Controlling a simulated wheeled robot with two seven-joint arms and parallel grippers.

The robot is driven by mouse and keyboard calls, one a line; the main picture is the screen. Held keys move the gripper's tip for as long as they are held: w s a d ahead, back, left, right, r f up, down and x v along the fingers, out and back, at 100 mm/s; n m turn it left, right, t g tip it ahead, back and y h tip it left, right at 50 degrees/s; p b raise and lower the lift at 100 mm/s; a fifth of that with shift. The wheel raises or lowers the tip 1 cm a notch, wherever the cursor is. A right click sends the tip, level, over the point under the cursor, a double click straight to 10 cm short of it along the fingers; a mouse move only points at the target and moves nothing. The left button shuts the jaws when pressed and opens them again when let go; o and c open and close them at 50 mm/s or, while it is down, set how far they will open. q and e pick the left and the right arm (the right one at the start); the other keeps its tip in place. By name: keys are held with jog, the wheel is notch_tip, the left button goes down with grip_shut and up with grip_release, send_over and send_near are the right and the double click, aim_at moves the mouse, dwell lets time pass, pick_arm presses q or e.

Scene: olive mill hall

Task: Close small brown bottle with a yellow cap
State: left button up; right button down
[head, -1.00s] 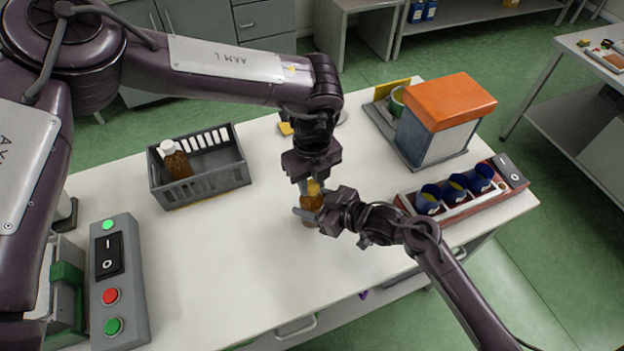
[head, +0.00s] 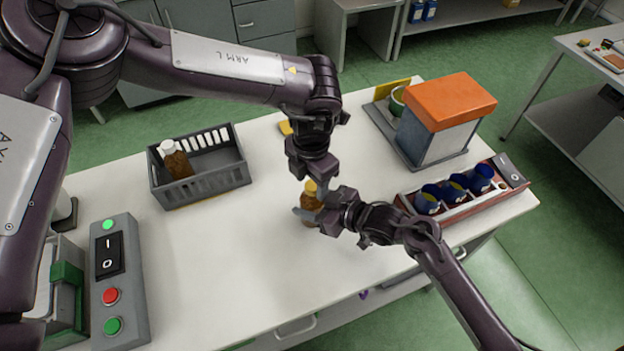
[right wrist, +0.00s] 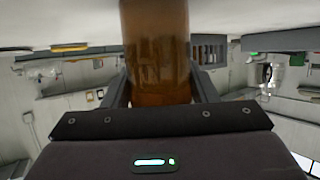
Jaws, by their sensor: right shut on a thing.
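The small brown bottle (head: 308,202) stands upright at the middle of the white table. A yellow cap (head: 311,186) sits at its top, just below my left gripper; whether it is fully tight cannot be told. My right gripper (head: 312,214) is shut on the bottle's body from the right. The right wrist view shows the brown glass (right wrist: 157,50) between both fingers, with the cap out of frame. My left gripper (head: 313,183) points down over the cap, its fingers apart and seemingly clear of it. Its fingertips are partly hidden.
A grey crate (head: 203,189) holding a white-capped brown bottle (head: 176,160) stands left. An orange-topped machine (head: 445,115) and a rack with blue cups (head: 455,190) stand right. A switch box (head: 120,280) is front left. The table front is clear.

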pick_arm(q)
jog(key=shift+s+d+r, duration=0.1)
jog(key=shift+d+r, duration=0.1)
jog(key=shift+r, duration=0.3)
notch_tip(320, 180, up, 11)
jog(key=shift+a, duration=0.15)
pick_arm(e)
jog(key=shift+c, duration=2.4)
grip_release()
jog(key=shift+s+d+r, duration=0.1)
jog(key=shift+s+d, duration=0.2)
jog(key=shift+d, duration=0.15)
jog(key=b+v, duration=0.1)
jog(key=v, duration=0.4)
jog(key=shift+s+d+r, duration=0.1)
jog(key=shift+s+d, duration=0.05)
jog(key=shift+d, duration=0.1)
pick_arm(q)
jog(key=shift+f, duration=0.8)
pick_arm(e)
jog(key=shift+s+d+r, duration=0.3)
jog(key=shift+d+r, duration=0.05)
jog(key=shift+d, duration=0.05)
